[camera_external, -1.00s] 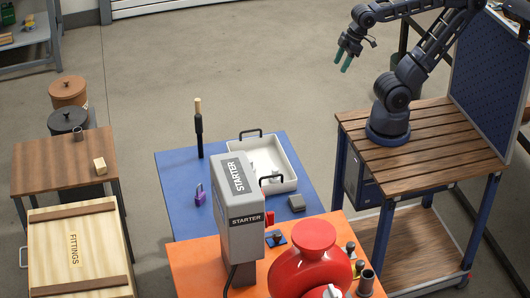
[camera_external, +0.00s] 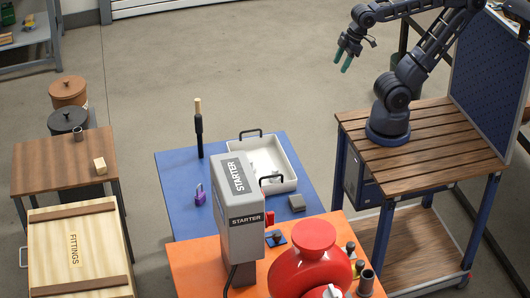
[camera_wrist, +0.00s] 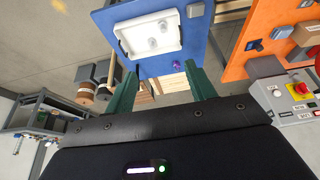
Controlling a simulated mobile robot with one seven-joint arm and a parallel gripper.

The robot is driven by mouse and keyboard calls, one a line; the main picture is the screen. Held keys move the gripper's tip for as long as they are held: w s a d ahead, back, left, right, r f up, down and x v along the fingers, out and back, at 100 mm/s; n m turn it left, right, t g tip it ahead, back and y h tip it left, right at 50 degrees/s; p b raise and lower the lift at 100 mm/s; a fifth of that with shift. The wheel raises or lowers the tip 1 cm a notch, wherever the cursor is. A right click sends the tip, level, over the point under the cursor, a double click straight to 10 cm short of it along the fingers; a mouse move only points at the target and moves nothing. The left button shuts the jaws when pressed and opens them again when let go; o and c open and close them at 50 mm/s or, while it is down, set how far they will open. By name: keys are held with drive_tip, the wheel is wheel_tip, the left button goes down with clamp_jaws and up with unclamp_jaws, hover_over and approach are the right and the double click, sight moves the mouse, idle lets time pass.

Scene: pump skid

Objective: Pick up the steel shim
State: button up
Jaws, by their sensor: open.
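A small grey block (camera_external: 297,203), which may be the steel shim, lies on the blue table (camera_external: 180,174) just outside the tray's near right corner. It also seems to show in the wrist view (camera_wrist: 196,10) at the top, beside the tray. My gripper (camera_external: 342,59) is open and empty, raised in the air well to the upper right of the blue table. In the wrist view, the two green fingers of my gripper (camera_wrist: 160,72) are spread apart with nothing between them.
The white tray (camera_external: 288,160) has black handles and pale items inside. A purple padlock (camera_external: 200,195) and an upright dark rod (camera_external: 199,135) stand on the blue table. The grey starter box (camera_external: 240,205) and red pump (camera_external: 312,265) rise in front on the orange surface.

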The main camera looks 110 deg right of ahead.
drive_tip(key=w+a+r+n+g, duration=0.1)
drive_tip(key=w+a+n, duration=0.4)
drive_tip(key=w+a, duration=0.7)
drive_tip(key=w+a+f+n+g, duration=0.1)
drive_tip(key=w+a+f+n, duration=0.1)
drive_tip(key=w+a, duration=0.35)
drive_tip(key=w+a+f+n, duration=0.2)
drive_tip(key=w+a+n, duration=0.1)
drive_tip(key=a, duration=0.5)
drive_tip(key=n+g, duration=0.3)
drive_tip(key=n, duration=0.5)
approach(351, 244)
drive_tip(key=shift+d, duration=0.15)
drive_tip(key=shift+a+f, duration=0.2)
drive_tip(key=shift+f, duration=0.3)
drive_tip(key=shift+s+f, duration=0.15)
drive_tip(key=shift+f, duration=4.95)
drive_tip(key=c, duration=1.1)
